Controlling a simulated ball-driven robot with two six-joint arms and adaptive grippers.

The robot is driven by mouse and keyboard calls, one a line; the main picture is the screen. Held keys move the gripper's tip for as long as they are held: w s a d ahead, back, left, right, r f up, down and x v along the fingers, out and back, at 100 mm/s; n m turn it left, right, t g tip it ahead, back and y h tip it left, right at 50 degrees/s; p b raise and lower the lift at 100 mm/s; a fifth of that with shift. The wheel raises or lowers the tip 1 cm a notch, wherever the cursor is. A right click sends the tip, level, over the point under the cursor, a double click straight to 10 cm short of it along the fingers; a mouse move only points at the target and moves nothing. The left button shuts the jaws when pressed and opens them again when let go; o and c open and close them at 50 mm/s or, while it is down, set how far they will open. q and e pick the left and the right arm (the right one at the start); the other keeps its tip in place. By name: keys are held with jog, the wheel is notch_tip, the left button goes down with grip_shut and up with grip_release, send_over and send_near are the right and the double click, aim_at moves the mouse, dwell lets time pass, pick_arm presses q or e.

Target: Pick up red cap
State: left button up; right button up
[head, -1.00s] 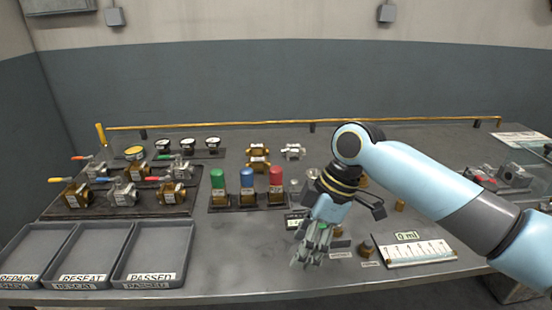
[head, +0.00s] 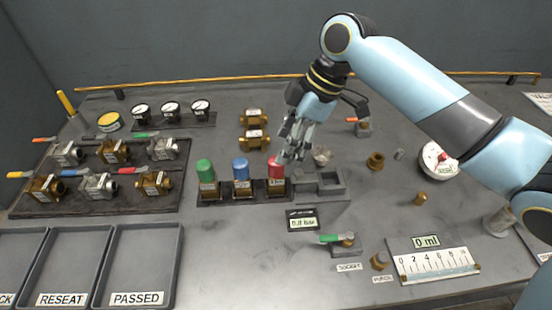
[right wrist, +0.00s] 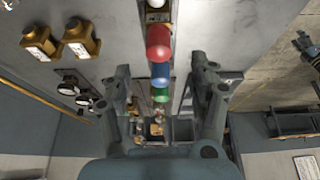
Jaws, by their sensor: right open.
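The red cap (head: 275,166) sits upright on a brass body at the right end of a dark rack. The blue cap (head: 240,169) and green cap (head: 204,171) stand to its left. In the right wrist view, the red cap (right wrist: 158,43) shows ahead of my open right gripper (right wrist: 163,82), with nothing held between the fingers. I cannot make out my left gripper.
A grey holder (head: 320,185) stands right of the rack, and a pressure display (head: 302,221) lies in front. Two brass valves (head: 254,139) stand behind. Valves on a dark board (head: 100,203) and grey trays (head: 144,262) lie left.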

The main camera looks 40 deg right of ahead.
aim_at(276, 166)
jog(key=p+x, duration=0.1)
jog(key=x, duration=0.5)
jog(key=shift+w+f, duration=0.1)
jog(key=shift+f, duration=0.05)
pick_arm(q)
jog(key=shift+w+d+r, duration=0.3)
jog(key=shift+w+r, duration=0.35)
jog(key=shift+w, duration=0.15)
pick_arm(e)
jog(key=shift+d, duration=0.1)
jog(key=shift+c, duration=0.2)
jog(key=c, duration=0.4)
pick_arm(q)
jog(key=shift+s, duration=0.25)
pick_arm(e)
jog(key=c, duration=0.8)
